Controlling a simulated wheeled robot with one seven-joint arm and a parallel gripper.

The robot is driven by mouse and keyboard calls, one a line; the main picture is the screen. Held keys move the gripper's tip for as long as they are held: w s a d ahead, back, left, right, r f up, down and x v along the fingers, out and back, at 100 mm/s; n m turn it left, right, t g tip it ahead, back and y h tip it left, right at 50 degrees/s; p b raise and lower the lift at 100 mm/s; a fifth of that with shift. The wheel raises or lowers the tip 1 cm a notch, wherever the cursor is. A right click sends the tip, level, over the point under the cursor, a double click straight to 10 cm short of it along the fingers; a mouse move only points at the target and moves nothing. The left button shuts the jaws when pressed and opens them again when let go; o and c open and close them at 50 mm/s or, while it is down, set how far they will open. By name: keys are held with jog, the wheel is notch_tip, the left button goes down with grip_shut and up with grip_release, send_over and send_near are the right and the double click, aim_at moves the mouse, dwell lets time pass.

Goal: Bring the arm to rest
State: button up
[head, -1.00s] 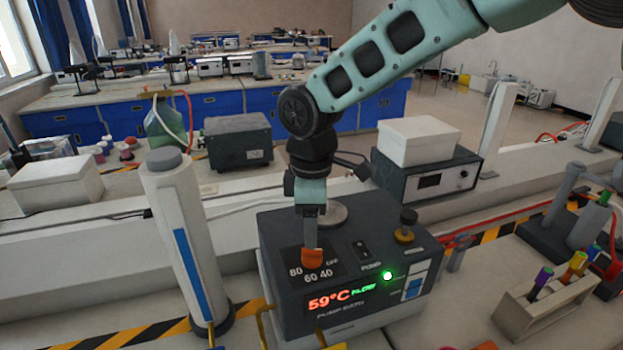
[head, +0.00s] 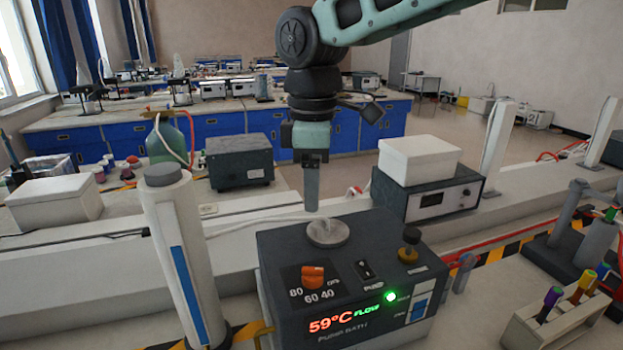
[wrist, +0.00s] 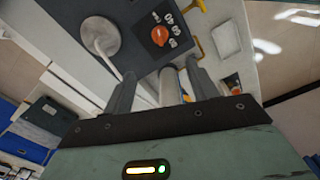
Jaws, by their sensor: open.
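My gripper (head: 312,205) hangs above the back of the pump bath (head: 350,275), pointing down, clear of it. In the wrist view my gripper (wrist: 163,85) shows two grey fingers spread apart with nothing held between them. The pump bath is a dark box with an orange knob (head: 313,277) on its top. The orange knob also shows in the wrist view (wrist: 160,36). The display reads 59°C and FLOW, and a green light (head: 391,297) is lit. A round pale lid (head: 327,232) sits on the bath just below my fingers.
A white cylinder with a blue stripe (head: 180,255) stands left of the bath. A grey instrument with a white box (head: 418,158) on it stands behind, to the right. A tube rack (head: 560,320) is at front right. The air above the bath is free.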

jog(key=s+d+f+m, duration=0.3)
jog(key=s+d+f, duration=0.1)
jog(key=s, duration=0.4)
jog(key=s+d+f+m, duration=0.3)
jog(key=s+d+f, duration=0.1)
jog(key=s, duration=0.4)
jog(key=s+d+f+m, duration=0.3)
jog(key=s, duration=0.5)
jog(key=shift+d+f+y+b, duration=0.3)
jog(key=shift+d+f+b, duration=0.1)
